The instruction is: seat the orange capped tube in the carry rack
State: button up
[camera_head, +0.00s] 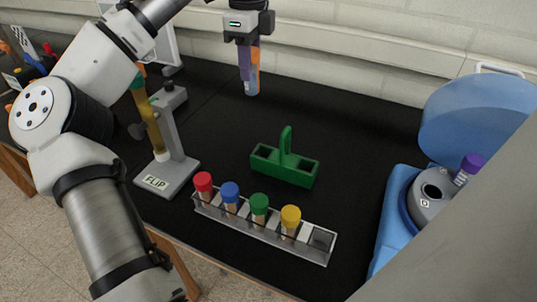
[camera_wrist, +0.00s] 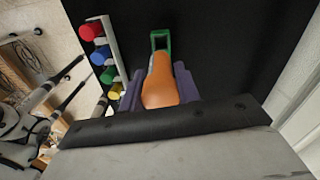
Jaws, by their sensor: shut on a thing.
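My gripper (camera_head: 249,68) is shut on the orange capped tube (camera_head: 254,72) and holds it high above the back of the black bench, cap up and roughly upright. In the wrist view the orange cap (camera_wrist: 160,85) sits between the purple fingers of my gripper (camera_wrist: 157,90). The green carry rack (camera_head: 284,165) stands on the bench, lower and nearer than the tube. It has a handle in the middle and a dark opening on each side. In the wrist view only part of the rack (camera_wrist: 160,36) shows beyond the tube.
A clear rack (camera_head: 262,232) holds red, blue, green and yellow capped tubes in front of the carry rack. A grey stand marked FLIP (camera_head: 170,170) is at left. A blue centrifuge (camera_head: 395,215) with raised lid and a purple capped tube (camera_head: 467,168) is at right.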

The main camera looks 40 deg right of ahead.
jog(key=shift+m, duration=0.8)
jog(key=shift+s+d+f+p, duration=0.25)
jog(key=shift+s+f, duration=0.15)
jog(key=shift+f, duration=3)
jog(key=shift+s+d+f+p, duration=0.2)
jog(key=shift+s+f, duration=0.15)
jog(key=shift+f, duration=3.1)
jog(key=shift+s+d+f+p, duration=0.25)
jog(key=shift+s+f, duration=0.15)
jog(key=shift+f, duration=3)
jog(key=shift+f, duration=0.1)
